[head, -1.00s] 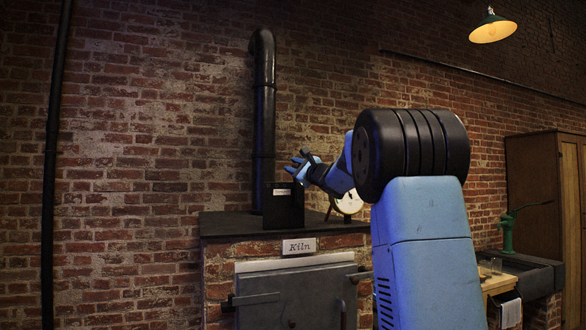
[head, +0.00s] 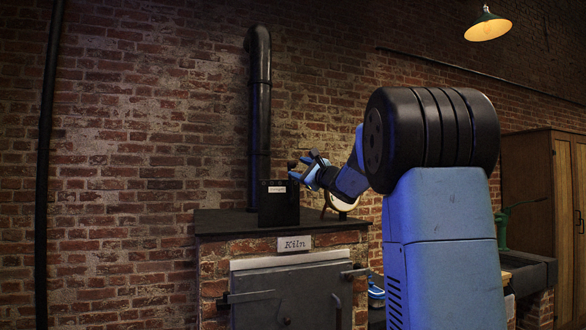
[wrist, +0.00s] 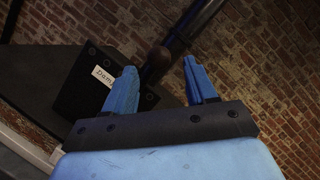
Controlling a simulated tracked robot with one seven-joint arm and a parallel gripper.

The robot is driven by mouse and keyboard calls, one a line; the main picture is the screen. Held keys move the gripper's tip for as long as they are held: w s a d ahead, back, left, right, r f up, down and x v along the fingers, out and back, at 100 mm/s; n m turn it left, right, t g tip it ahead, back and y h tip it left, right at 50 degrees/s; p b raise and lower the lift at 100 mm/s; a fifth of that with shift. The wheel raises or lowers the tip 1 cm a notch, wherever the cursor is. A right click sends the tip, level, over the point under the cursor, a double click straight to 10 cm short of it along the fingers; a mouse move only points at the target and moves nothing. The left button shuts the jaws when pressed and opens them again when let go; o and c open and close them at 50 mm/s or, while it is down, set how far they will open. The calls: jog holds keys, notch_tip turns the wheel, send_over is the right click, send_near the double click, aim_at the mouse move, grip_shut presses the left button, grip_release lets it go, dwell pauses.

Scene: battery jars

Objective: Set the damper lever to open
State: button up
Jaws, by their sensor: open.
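The damper box (head: 279,204) is a black box with a small white label, standing on the kiln's top at the foot of the stovepipe. In the wrist view the box (wrist: 82,88) shows its label, partly hidden, beginning "Dam". A round brown knob (wrist: 158,56), apparently the end of the damper lever, shows beyond and between my fingertips. My gripper (wrist: 160,68) is open, with a blue finger on each side of the knob's line of sight; no contact shows. In the head view my gripper (head: 303,170) is just above and right of the box. The lever's setting cannot be told.
The brick kiln (head: 215,265) has a shut-looking grey door and a "Kiln" sign. The black stovepipe (head: 260,110) rises close behind the box. A round white dial (head: 342,202) stands right of the box, partly behind my arm. A wooden cabinet (head: 540,185) stands far right.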

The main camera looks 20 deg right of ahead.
jog(key=v, duration=0.8)
jog(key=shift+f, duration=0.15)
jog(key=s+a+f+n+g+y, duration=0.2)
jog(key=s+a+f+n+g, duration=0.95)
jog(key=s+a, duration=0.65)
jog(key=s+d+f+n+g+h, duration=0.2)
jog(key=s+f+n+h, duration=0.6)
jog(key=s+f, duration=0.9)
jog(key=s+n, duration=0.2)
jog(key=shift+d+f+n+g, duration=0.3)
jog(key=shift+f+n+g, duration=0.05)
jog(key=shift+f, duration=0.05)
